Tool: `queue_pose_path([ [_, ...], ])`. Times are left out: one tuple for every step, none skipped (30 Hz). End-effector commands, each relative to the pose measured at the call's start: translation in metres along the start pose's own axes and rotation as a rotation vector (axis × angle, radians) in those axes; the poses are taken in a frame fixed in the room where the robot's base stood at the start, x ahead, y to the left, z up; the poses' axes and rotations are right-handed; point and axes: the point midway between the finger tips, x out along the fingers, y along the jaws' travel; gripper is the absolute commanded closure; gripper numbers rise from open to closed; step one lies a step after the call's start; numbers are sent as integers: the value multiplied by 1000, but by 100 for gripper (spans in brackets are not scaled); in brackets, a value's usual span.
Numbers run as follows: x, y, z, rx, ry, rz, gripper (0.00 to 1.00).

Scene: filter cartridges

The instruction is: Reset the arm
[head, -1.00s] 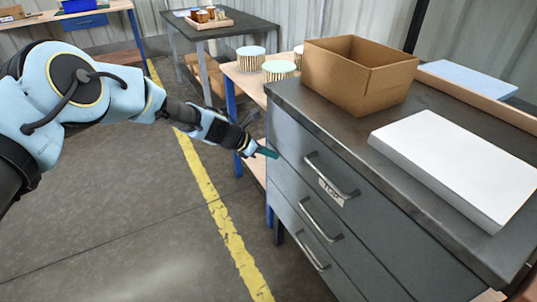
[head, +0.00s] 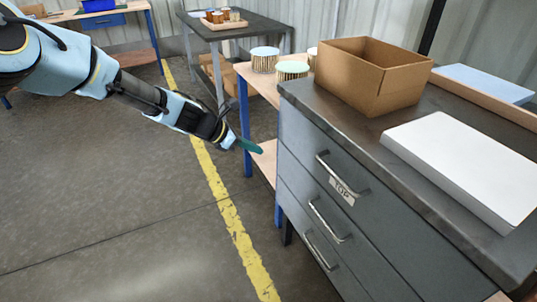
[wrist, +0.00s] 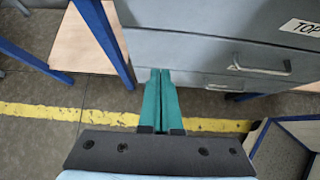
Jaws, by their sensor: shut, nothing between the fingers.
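My gripper (head: 257,149) is at the end of my outstretched light-blue arm, left of the grey drawer cabinet (head: 300,150). Its teal fingers also show in the wrist view (wrist: 160,85), pressed together with nothing between them. It hangs in the air in front of the wooden shelf unit, apart from the cabinet in the head view. The cabinet's drawers look closed, and the upper one has a label reading TOP (head: 342,192).
An open cardboard box (head: 385,90) and a white slab (head: 465,165) lie on the cabinet top. Pleated filter cartridges (head: 291,70) stand on the wooden bench behind. A dark table (head: 225,30) is farther back. The floor to the left, with a yellow line (head: 235,225), is clear.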

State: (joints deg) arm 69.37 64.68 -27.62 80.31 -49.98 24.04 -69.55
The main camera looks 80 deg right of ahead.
Motion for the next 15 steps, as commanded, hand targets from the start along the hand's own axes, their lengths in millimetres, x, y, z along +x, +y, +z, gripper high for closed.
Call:
queue_pose_path([
  [-8,0,0,0,0,1,100],
  [-12,0,0,0,0,1,100],
  [-16,0,-1,-1,0,0,100],
  [-18,0,-1,-1,1,0,100],
  [-21,0,-1,-1,0,1,100],
  [-23,0,0,0,0,1,100],
  [-24,0,0,0,1,0,100],
  [-25,0,0,0,1,0,100],
  [-26,0,-1,-1,1,-1,100],
  [-26,0,-1,-1,1,-1,100],
  [-26,-1,-1,-1,1,-1,100],
  [-26,-1,-1,-1,1,-1,100],
  [-26,0,-1,-1,1,-1,100],
  [-26,0,-1,-1,1,-1,100],
  [-27,0,-1,0,2,0,100],
])
